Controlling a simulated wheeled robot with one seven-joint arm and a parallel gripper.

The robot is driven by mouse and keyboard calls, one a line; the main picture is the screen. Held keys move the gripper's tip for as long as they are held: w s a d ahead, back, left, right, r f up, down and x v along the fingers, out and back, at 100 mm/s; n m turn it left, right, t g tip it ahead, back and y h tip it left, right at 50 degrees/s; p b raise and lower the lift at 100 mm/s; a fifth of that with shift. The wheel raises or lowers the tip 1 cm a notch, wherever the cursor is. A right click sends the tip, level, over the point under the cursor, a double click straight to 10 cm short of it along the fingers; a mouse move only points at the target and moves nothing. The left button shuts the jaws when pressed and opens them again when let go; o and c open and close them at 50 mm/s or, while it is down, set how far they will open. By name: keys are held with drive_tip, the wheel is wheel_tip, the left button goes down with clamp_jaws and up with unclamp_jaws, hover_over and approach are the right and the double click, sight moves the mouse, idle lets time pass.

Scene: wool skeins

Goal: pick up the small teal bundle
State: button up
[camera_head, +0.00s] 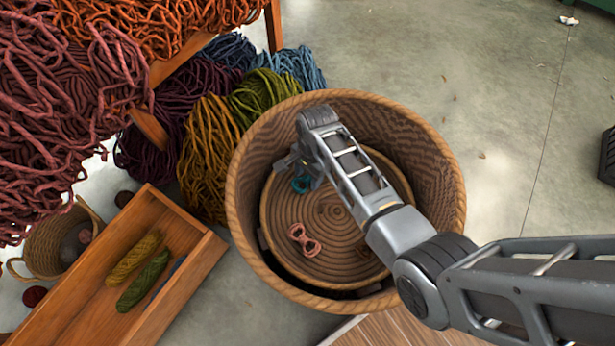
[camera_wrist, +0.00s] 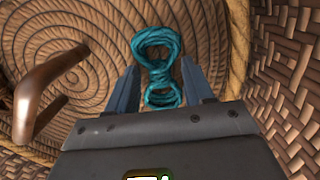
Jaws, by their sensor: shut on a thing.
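The small teal bundle (camera_wrist: 158,48) is a twisted figure-eight of yarn. In the wrist view it sits between the two fingers of my gripper (camera_wrist: 162,88), which is shut on its near part. In the head view the teal bundle (camera_head: 300,184) shows partly beneath my gripper (camera_head: 306,178), inside the large woven basket (camera_head: 240,210). The coiled basket floor lies behind it; I cannot tell whether the bundle touches it.
A pink bundle (camera_head: 304,240) lies on the basket floor. A brown curved handle (camera_wrist: 40,90) stands left of my gripper in the wrist view. The basket wall (camera_wrist: 290,80) is close on the right. A wooden tray (camera_head: 200,262) with green bundles and heaped skeins (camera_head: 207,150) stand left of the basket.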

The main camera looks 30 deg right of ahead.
drive_tip(key=c, duration=0.3)
